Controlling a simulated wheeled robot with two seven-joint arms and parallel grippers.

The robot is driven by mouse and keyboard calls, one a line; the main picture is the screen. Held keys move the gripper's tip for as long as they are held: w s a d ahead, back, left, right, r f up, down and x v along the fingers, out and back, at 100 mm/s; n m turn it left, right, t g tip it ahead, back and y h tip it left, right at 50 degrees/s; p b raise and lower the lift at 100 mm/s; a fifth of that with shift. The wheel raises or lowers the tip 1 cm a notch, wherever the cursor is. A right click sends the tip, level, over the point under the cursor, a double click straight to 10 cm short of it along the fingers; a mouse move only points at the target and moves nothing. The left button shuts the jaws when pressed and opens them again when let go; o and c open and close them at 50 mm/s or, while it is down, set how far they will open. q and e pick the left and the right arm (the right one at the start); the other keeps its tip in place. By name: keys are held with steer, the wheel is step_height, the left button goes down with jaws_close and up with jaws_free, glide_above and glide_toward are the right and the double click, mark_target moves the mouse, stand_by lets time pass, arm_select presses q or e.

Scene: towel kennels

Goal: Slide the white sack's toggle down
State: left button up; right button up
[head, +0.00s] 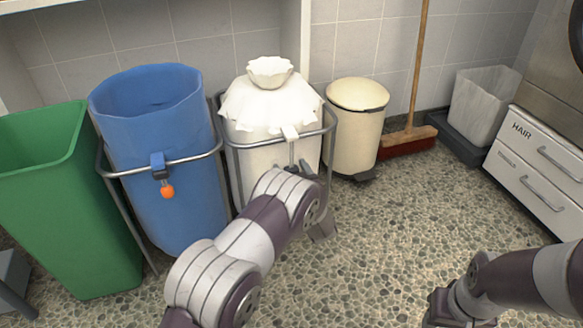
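The white sack (265,115) hangs in a metal frame in the middle of the head view, its mouth gathered and its collar flaring below a puffed top. Its white toggle (290,132) sits at the front, near the frame's rail. My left arm reaches up from the bottom. Its gripper (299,168) is just below the toggle, in front of the sack, mostly hidden by my wrist. I cannot tell whether its fingers touch anything or are apart.
An open blue sack (155,215) with an orange-ended toggle (167,190) hangs left, beside a green bin (70,220). Right are a cream lidded bin (355,130), a broom (408,137), a lined basket (482,105) and drawers (540,165). The pebbled floor (390,230) is clear.

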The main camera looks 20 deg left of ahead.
arm_select(q)
steer(key=shift+d+r, duration=0.1)
steer(key=shift+r, duration=0.1)
steer(key=p+v, duration=0.7)
steer(key=v, duration=0.5)
steer(key=shift+s, duration=0.3)
steer(key=shift+d+f, duration=0.1)
steer(key=shift+d, duration=0.05)
